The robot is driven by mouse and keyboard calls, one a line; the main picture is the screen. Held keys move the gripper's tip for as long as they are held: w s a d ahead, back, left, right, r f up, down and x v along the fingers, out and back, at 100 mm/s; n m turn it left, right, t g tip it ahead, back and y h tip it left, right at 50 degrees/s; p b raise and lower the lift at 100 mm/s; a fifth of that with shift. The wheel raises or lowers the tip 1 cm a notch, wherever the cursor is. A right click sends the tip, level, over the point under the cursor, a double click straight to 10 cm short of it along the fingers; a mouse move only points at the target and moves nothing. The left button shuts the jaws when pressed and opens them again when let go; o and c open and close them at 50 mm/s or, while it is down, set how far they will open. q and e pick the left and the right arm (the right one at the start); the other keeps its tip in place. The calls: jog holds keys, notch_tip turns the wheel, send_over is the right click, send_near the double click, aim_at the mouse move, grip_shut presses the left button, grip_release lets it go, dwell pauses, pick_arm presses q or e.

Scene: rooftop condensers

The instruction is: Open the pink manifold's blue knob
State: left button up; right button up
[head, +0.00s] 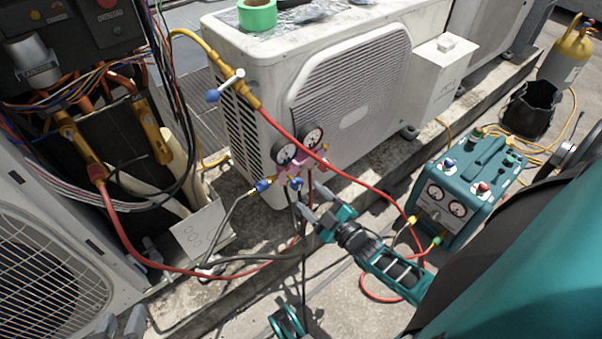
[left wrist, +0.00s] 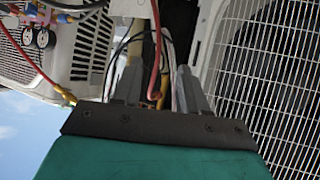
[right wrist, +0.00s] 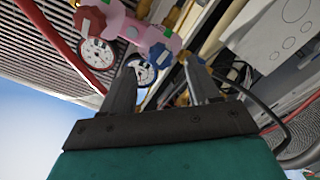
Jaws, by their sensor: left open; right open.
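The pink manifold (head: 292,172) hangs at the corner of the white condenser, below two round gauges. Its blue knob (head: 297,184) is on the lower front; in the right wrist view the blue knob (right wrist: 159,54) shows just beyond the fingertips, roughly between them. My right gripper (head: 317,190) is open and empty beside the manifold; whether a finger touches the knob I cannot tell. The manifold's pink body (right wrist: 135,27) and a red knob (right wrist: 90,20) also show there. My left gripper (head: 125,318) is open and empty at the lower left, away from the manifold.
A red hose (head: 365,188) and dark hoses run around the manifold. The teal recovery machine (head: 470,185) stands to the right. A grille-fronted unit (head: 45,270) is beside my left gripper. An open electrical box with loose wires is at upper left.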

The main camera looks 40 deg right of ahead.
jog(key=s, duration=0.6)
jog(key=shift+s+d+p, duration=0.25)
jog(key=shift+p, duration=0.2)
jog(key=shift+a, duration=0.1)
